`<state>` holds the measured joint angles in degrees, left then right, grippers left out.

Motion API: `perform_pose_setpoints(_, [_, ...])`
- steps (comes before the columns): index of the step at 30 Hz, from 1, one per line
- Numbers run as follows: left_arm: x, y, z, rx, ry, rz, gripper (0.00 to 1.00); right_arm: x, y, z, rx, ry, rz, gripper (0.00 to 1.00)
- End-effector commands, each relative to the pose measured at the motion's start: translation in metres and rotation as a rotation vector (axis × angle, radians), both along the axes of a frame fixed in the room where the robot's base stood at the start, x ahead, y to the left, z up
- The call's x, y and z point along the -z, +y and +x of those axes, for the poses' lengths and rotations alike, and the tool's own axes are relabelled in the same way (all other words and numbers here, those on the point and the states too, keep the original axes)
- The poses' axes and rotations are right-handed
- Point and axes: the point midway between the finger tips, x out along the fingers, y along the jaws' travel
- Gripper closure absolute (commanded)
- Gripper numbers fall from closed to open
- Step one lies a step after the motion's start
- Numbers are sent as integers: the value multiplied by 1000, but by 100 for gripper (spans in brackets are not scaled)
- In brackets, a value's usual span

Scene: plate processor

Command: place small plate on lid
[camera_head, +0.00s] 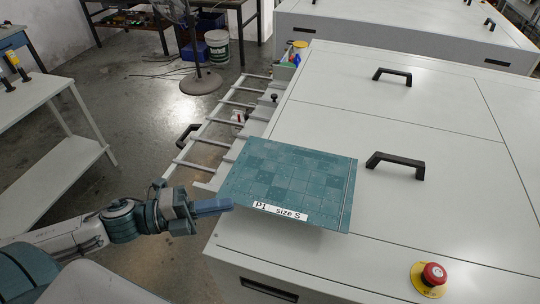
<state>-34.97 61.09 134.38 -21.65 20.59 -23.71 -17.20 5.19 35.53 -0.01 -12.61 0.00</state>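The small plate (290,182) is a teal panel with a grid pattern and a white label reading "P1 size S" on its near edge. It is over the near left part of the machine's white lid (300,120); I cannot tell whether it touches the lid or is held just above it. My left gripper (228,205) comes in from the left and its fingers meet the plate's near left corner, appearing shut on it. The fingertips are partly hidden at the plate's edge. My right gripper is not in view.
Two black handles (395,165) (392,75) rise from the lid. A red emergency button (434,274) on a yellow base is at the near right. A rail rack (225,115) runs along the machine's left side. A white table (45,120) and a fan (200,80) stand left.

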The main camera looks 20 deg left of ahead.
Motion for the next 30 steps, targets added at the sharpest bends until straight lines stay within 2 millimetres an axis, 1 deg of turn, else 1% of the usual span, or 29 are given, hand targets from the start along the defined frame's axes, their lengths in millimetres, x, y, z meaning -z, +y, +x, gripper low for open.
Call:
perform_pose_setpoints(1, [2,1,4,0,-2,1,100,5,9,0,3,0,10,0])
perform_pose_setpoints(3, [5,4,12,-1,-5,2,100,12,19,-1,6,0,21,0])
perform_pose_setpoints(6, [8,11,30,-2,-8,2,100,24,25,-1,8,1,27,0])
perform_pose_setpoints(10, [10,19,53,-2,-9,2,100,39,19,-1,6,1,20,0])
perform_pose_setpoints(14, [10,27,74,-3,-9,0,100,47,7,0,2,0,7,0])
perform_pose_setpoints(16, [7,32,86,-5,-10,-3,100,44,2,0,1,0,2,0])
perform_pose_setpoints(18, [8,36,98,-6,-9,-4,100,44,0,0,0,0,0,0])
perform_pose_setpoints(19, [9,38,103,-5,-7,-2,100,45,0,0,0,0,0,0])
perform_pose_setpoints(21, [7,43,117,-7,-7,-5,100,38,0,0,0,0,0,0])
perform_pose_setpoints(24, [9,48,133,-5,-5,-4,100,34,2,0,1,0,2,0])
perform_pose_setpoints(27, [11,53,144,-4,-2,-3,100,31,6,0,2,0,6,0])
perform_pose_setpoints(30, [14,55,149,-1,-1,-1,100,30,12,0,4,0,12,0])
